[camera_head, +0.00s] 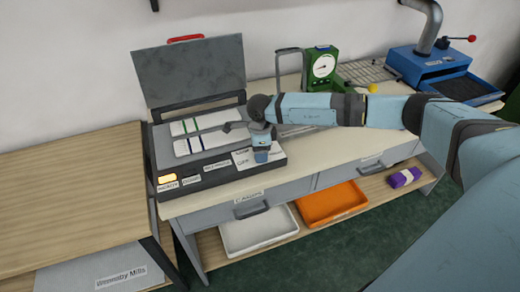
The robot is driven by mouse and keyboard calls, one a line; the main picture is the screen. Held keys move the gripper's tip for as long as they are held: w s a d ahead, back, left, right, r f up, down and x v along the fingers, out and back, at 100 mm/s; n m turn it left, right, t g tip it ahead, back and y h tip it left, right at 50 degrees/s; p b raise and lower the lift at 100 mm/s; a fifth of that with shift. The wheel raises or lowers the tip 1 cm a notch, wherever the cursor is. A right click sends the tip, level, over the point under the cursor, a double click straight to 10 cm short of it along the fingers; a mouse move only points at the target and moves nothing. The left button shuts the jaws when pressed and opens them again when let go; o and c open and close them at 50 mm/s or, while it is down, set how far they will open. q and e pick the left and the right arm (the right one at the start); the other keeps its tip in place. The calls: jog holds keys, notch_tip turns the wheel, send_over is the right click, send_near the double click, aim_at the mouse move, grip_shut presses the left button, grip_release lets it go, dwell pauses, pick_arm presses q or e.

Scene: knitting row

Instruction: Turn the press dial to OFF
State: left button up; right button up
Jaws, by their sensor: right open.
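The press (222,172) stands on the bench with its grey lid (190,75) raised and a red handle (186,38) on top. Its dark front strip carries several white labels, too small to read for certain, and a lit orange lamp (167,178) at the left end. My right gripper (262,154) is open and points down at the right part of this strip, by the labels. The dial cannot be made out; the gripper may cover it. Whether the gripper touches it, I cannot tell. My left gripper is not in view.
A green scale (321,68) with a round face stands behind my right arm. A blue machine (428,65) with a pipe is at the back right. A wooden table (70,190) adjoins at left. White (258,232) and orange (330,203) trays lie below the drawers.

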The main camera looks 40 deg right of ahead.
jog(key=shift+f, duration=0.3)
jog(key=c, duration=0.9)
